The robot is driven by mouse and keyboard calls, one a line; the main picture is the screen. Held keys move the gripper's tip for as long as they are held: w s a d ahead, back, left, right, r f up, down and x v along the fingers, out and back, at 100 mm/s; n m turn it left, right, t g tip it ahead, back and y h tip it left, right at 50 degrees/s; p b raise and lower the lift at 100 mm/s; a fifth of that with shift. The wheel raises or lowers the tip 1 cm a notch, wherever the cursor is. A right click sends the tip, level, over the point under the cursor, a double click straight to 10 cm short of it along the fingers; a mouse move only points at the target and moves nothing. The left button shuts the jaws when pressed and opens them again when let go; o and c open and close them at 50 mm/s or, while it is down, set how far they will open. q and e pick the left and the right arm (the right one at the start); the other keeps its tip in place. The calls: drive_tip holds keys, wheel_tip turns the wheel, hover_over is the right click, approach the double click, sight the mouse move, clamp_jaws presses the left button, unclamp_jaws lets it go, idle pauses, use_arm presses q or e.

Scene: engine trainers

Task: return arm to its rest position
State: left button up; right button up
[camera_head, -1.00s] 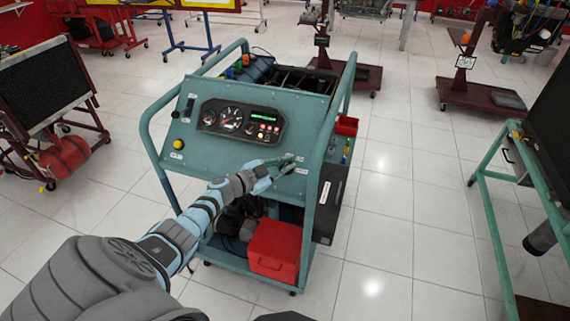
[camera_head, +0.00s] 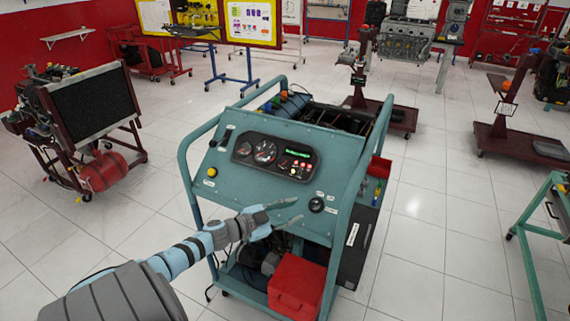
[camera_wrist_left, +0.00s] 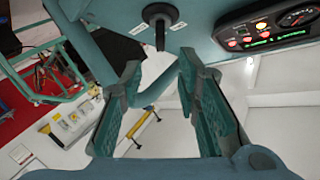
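My left arm reaches in from the lower left, and my left gripper (camera_head: 296,210) is open and empty in front of the teal engine trainer's panel (camera_head: 228,184). A black round knob (camera_head: 316,204) sits at the panel's lower right, just beyond the fingertips. In the left wrist view the knob (camera_wrist_left: 160,14) shows at the top, clear of the two spread fingers (camera_wrist_left: 158,82). The instrument cluster (camera_head: 270,156) is lit, with a green display and small lamps. My right gripper is not in view.
A red box (camera_head: 296,286) rests on the trainer's lower shelf. A radiator stand (camera_head: 92,108) is at the left, a teal frame (camera_head: 530,232) at the right, and dark red stands (camera_head: 520,142) behind. White tiled floor (camera_head: 420,245) is free between them.

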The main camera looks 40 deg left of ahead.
use_arm(q)
drive_tip(key=shift+v, duration=1.45)
